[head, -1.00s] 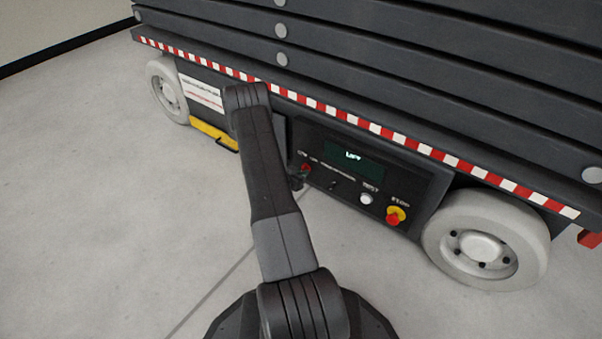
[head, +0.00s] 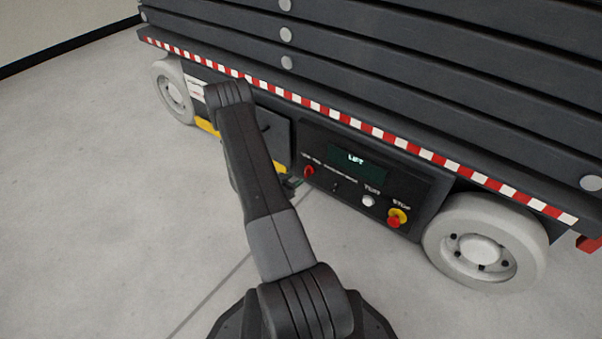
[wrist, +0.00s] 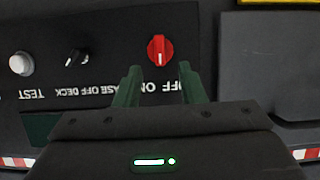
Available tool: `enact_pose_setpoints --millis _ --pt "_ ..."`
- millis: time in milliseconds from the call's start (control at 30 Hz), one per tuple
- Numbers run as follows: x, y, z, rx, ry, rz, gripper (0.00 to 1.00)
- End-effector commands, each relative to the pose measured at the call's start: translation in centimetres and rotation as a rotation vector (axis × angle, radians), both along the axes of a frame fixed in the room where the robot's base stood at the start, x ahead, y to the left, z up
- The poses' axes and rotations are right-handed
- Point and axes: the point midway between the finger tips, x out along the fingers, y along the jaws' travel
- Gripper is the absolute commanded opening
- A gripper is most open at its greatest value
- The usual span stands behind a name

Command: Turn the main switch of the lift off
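The red main switch (head: 308,171) is a rotary knob at the left end of the lift's dark control panel (head: 407,183). In the wrist view the red knob (wrist: 160,50) stands nearly upright in the picture, with a white mark on it. OFF and ON lettering beside it appears upside down and is partly covered by a finger. My gripper (wrist: 160,85) is open and empty, its two green-tinted fingers apart below the knob in that view, not around it. In the head view my gripper (head: 290,182) is just left of the knob, small and dark.
The panel also has a LIFT display (head: 357,161), a small black selector (wrist: 76,57), a white TEST button (head: 368,201) and a red STOP button (head: 394,221) on yellow. A wheel (head: 483,242) stands to the right. The floor in front is open.

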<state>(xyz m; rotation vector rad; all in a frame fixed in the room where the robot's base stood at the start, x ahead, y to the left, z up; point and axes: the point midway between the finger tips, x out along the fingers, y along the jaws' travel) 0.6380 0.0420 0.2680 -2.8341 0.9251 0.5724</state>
Motion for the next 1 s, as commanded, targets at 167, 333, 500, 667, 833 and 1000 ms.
enact_pose_setpoints --millis 167,333,500,667,833,1000 --pt "-2.8 2.1 1.7 -0.001 0.000 0.004 0.36" --pt "-4.3 3.2 2.3 0.000 0.000 0.001 0.36" --pt "-4.8 3.5 2.5 -0.001 -0.001 0.000 0.36" --pt "-4.8 3.5 2.4 0.000 0.000 0.000 0.36" --pt "-4.6 3.3 2.3 0.001 -0.001 0.000 0.36" --pt "-3.3 2.4 1.5 0.000 0.000 -0.002 0.36"
